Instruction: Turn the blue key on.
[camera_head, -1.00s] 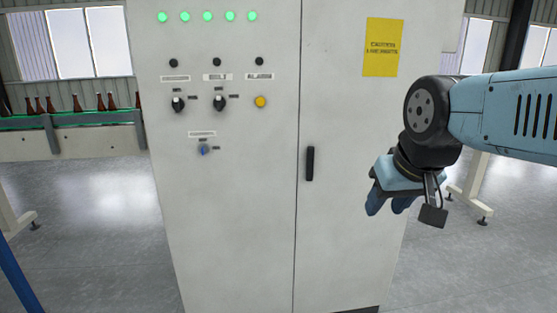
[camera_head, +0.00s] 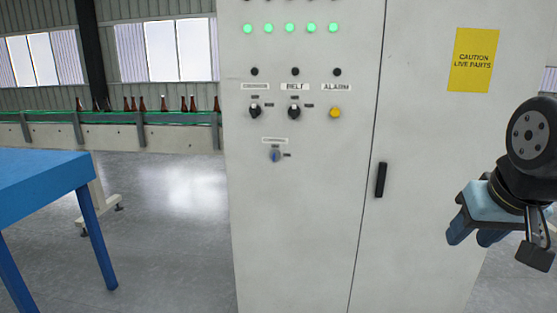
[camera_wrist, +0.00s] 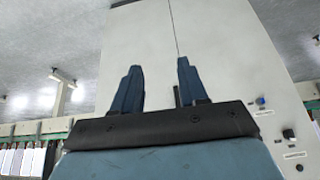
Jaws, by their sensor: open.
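The blue key (camera_head: 275,156) is a small blue switch low on the left door of the grey cabinet (camera_head: 310,220), under a white label. Its handle looks about upright, with a small dark mark to its right. In the wrist view a small blue knob (camera_wrist: 261,100) shows on the cabinet at the right, seemingly the same key. My gripper (camera_head: 468,240) is at the right of the head view, well to the right of the key and lower. In the wrist view its two blue fingers (camera_wrist: 158,88) are apart with nothing between them.
Two black selector switches (camera_head: 254,111) (camera_head: 294,111) and a yellow button (camera_head: 335,113) sit above the key. A black door handle (camera_head: 381,180) stands between key and gripper. A blue table (camera_head: 40,177) is at the left; bottles stand on a conveyor (camera_head: 150,131) behind.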

